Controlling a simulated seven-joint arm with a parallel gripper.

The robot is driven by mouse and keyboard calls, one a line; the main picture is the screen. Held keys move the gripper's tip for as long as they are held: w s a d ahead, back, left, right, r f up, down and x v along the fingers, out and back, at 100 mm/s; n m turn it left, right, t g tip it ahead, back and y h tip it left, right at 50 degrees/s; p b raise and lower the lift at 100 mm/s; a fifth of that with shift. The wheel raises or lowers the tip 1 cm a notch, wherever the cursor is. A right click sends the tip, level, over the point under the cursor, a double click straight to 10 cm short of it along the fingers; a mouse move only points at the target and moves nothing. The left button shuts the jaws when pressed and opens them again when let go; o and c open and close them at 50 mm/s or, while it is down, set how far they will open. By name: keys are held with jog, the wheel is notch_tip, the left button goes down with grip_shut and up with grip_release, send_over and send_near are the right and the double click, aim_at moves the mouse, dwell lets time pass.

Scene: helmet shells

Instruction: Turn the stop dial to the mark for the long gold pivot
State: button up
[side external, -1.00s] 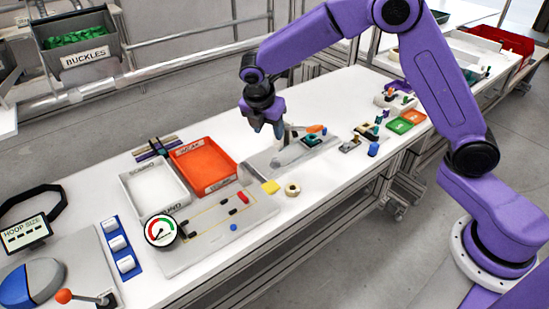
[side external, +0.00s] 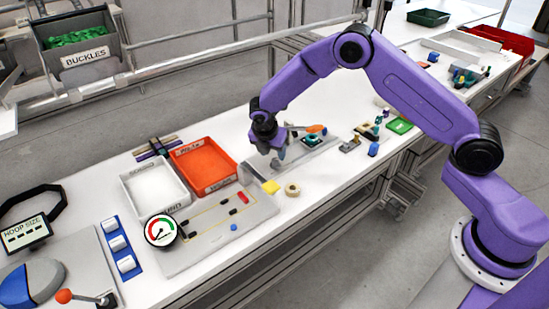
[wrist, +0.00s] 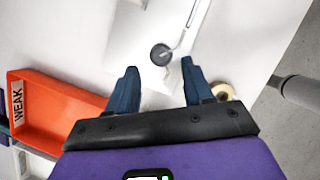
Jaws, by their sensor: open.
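My gripper (side external: 276,160) is open and empty, low over the left part of a grey plate (side external: 325,149) in the side view. A lever with an orange handle (side external: 317,129) and a round dark teal part (side external: 311,141) sit on that plate, right of my gripper. In the wrist view my open fingers (wrist: 158,82) point toward a round dark grey knob (wrist: 160,54) with a thin metal rod beside it. The knob lies beyond the fingertips, apart from them. I cannot tell for sure which part is the stop dial; no mark or gold pivot is readable.
An orange bin labelled WEAK (wrist: 52,108) and a white bin (side external: 153,189) stand left of my gripper. A yellow block (side external: 271,187) and a cream ring (side external: 292,190) lie in front. A board with a gauge (side external: 161,231) is nearer the front. Small parts (side external: 362,136) stand right.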

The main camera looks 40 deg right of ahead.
aim_at(275, 159)
jog(key=shift+x, duration=2.35)
grip_shut()
